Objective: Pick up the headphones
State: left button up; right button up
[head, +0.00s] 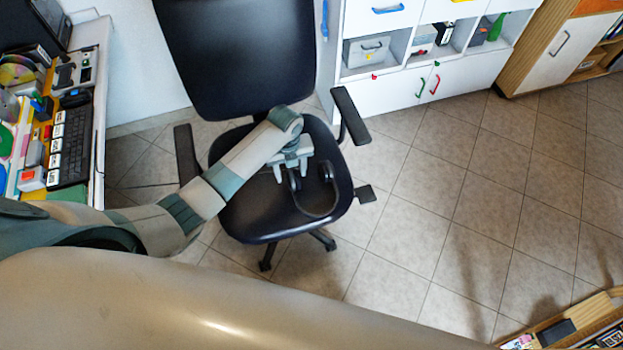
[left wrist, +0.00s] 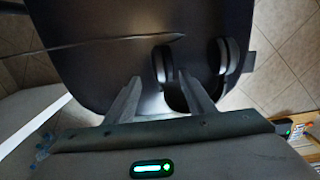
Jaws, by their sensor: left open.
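The dark headphones (head: 331,206) lie on the black seat of the office chair, their curved band towards the front edge in the head view. Their two ear cups show in the left wrist view, one near the middle (left wrist: 162,64) and one at the right (left wrist: 228,56). My left gripper (head: 291,174) is open and empty over the seat, close to the left ear cup. In the left wrist view its fingers (left wrist: 159,77) point towards that ear cup, one on each side of it in the picture. Whether they touch it, I cannot tell. My right gripper is not in view.
The office chair (head: 240,222) has a tall backrest and armrests (head: 350,115) around the seat. A desk with a keyboard (head: 72,147) and discs stands at the left. White shelves (head: 390,92) stand behind.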

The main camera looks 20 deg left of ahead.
aim_at(294, 180)
pick_arm(q)
jog(key=shift+f, duration=0.35)
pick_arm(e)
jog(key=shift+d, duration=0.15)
pick_arm(q)
jog(key=shift+d+f, duration=0.2)
jog(key=shift+f, duration=0.35)
jog(key=f, duration=0.3)
jog(key=shift+d+p, duration=0.3)
jog(key=shift+p, duration=0.05)
jog(key=shift+f, duration=0.45)
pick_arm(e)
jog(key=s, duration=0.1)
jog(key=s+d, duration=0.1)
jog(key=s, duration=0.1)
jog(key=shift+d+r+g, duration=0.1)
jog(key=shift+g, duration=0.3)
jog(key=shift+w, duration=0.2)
pick_arm(q)
jog(key=shift+c, duration=0.3)
